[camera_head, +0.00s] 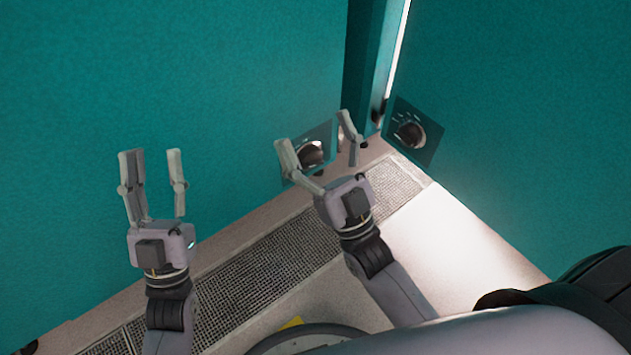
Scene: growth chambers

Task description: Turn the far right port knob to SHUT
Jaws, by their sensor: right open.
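A round dark port knob (411,134) sits on a dark plate (428,152) low on the right teal panel, the farther right of two knobs in view. Its marks are too small to read. A second knob (310,153) sits on a plate low on the left teal panel. My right gripper (316,128) is open, with its fingers on either side of this second knob in the picture; I cannot tell whether they touch it. My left gripper (150,165) is open and empty in front of the left teal panel, well left of both knobs.
The left teal panel (150,70) and right teal panel (530,100) meet near a bright vertical gap. A metal floor grate (270,262) runs along the left panel's foot. Pale floor (450,240) lies clear below the right knob.

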